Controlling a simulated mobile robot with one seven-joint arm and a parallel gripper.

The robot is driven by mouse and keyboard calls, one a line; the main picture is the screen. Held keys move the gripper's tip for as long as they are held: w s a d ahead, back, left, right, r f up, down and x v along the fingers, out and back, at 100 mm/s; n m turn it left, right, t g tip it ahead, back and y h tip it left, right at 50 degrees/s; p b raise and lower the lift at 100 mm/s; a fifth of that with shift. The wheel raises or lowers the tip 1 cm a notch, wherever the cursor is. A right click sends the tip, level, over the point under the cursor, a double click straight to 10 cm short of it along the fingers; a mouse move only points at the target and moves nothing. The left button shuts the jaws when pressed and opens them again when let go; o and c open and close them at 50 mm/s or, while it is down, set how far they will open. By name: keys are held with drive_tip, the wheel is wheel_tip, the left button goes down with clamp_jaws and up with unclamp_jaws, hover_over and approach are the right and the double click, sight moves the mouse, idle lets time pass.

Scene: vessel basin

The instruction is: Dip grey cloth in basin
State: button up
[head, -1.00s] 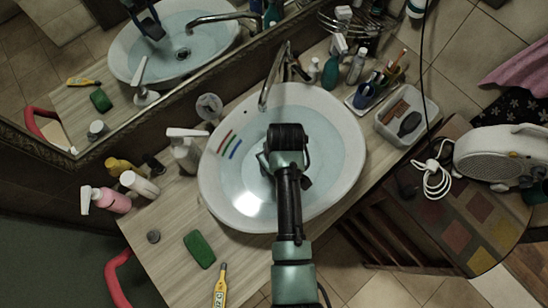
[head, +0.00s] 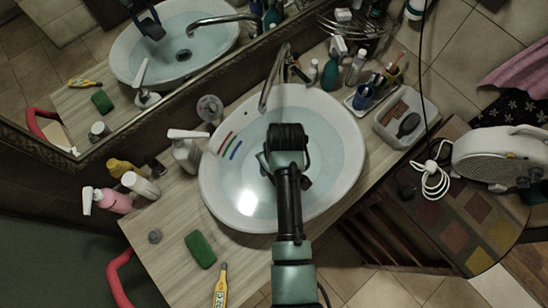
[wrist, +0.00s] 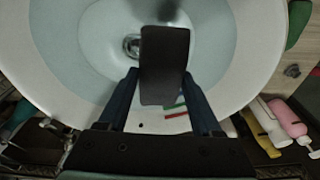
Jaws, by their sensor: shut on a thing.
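The cloth looks like a dark, flat, stiff rectangle between the fingertips. In the head view my wrist and arm cover the cloth and the fingers. I cannot tell whether the cloth touches the water. The drain (wrist: 131,45) shows beside the cloth.
A faucet (head: 270,82) stands at the basin's back rim. Soap dispenser (head: 186,150), pink bottle (head: 112,201), green sponge (head: 200,249) and yellow thermometer (head: 220,287) are on the left counter. A mirror (head: 110,128) runs behind.

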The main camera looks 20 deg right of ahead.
drive_tip(key=shift+r+p, duration=0.65)
drive_tip(key=shift+r, duration=0.85)
drive_tip(key=shift+s, duration=0.15)
